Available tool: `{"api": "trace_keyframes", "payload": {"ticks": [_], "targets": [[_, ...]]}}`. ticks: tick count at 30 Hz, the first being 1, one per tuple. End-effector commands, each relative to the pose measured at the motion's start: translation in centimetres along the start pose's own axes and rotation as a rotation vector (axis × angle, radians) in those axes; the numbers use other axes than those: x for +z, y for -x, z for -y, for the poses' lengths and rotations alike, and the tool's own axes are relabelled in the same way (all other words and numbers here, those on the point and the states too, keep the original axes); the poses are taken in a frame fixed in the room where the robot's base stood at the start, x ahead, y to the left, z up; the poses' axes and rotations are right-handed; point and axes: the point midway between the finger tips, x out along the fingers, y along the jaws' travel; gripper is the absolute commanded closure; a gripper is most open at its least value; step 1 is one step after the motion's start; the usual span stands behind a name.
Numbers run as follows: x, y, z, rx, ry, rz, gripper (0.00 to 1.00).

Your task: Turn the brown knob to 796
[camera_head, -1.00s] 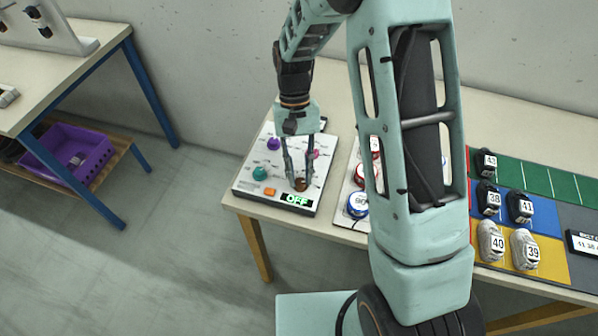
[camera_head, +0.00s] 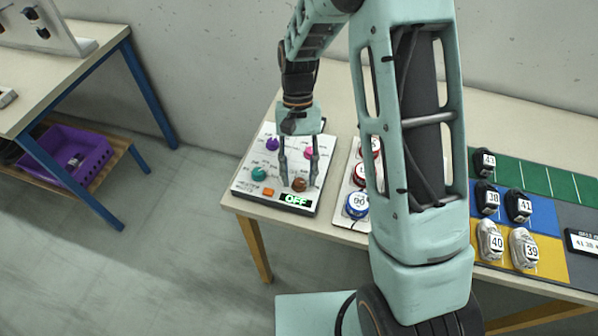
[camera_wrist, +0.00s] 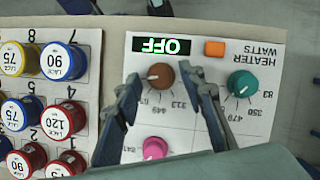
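The brown knob (camera_wrist: 160,76) is on a white control panel (camera_head: 245,183), next to a display (camera_wrist: 161,45) that reads OFF. A light mark shows on the knob's left side in the wrist view. The knob also shows in the head view (camera_head: 299,185). My gripper (camera_wrist: 159,74) is open, with one finger on each side of the knob and a visible gap on both sides. In the head view my gripper (camera_head: 299,183) points down at the panel's front right. The knob's dial numbers are upside down in the wrist view and partly hidden by the fingers.
A teal knob (camera_wrist: 242,83), a pink knob (camera_wrist: 155,148), a purple knob (camera_head: 272,144) and an orange button (camera_wrist: 214,48) share the panel. A board of numbered lace spools (camera_wrist: 90,125) stands close beside it. Shoes on coloured mats lie farther right.

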Motion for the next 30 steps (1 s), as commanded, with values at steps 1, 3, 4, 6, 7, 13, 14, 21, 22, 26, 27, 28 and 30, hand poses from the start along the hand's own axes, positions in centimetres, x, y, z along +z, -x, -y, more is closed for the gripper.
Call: {"api": "trace_keyframes", "payload": {"ticks": [1, 3, 4, 6, 7, 13, 14, 21, 22, 26, 27, 28, 30], "targets": [[0.0, 0.0, 0.0, 0.0, 0.0, 0.0, 0.62], [0.0, 0.0, 0.0, 0.0, 0.001, 0.0, 0.62], [0.0, 0.0, 0.0, 0.0, 0.001, 0.0, 0.62], [0.0, 0.0, 0.0, 0.0, 0.001, 0.0, 0.62], [0.0, 0.1, 0.0, 0.0, 0.001, 0.0, 0.62], [-0.1, 2.0, 0.0, -0.001, 0.001, -0.005, 0.62], [-0.1, 2.6, 0.0, 0.0, 0.001, -0.004, 0.62], [-0.1, 7.8, 0.0, 0.0, 0.001, -0.005, 0.62], [-0.1, 8.4, 0.0, 0.0, 0.001, -0.005, 0.62], [-0.1, 10.4, 0.0, 0.0, 0.001, -0.003, 0.62], [-0.1, 10.9, 0.0, 0.0, 0.001, -0.003, 0.62], [-0.1, 11.2, 0.0, 0.0, 0.001, -0.003, 0.62], [0.0, 11.7, 0.0, 0.001, 0.001, -0.001, 0.62]]}}
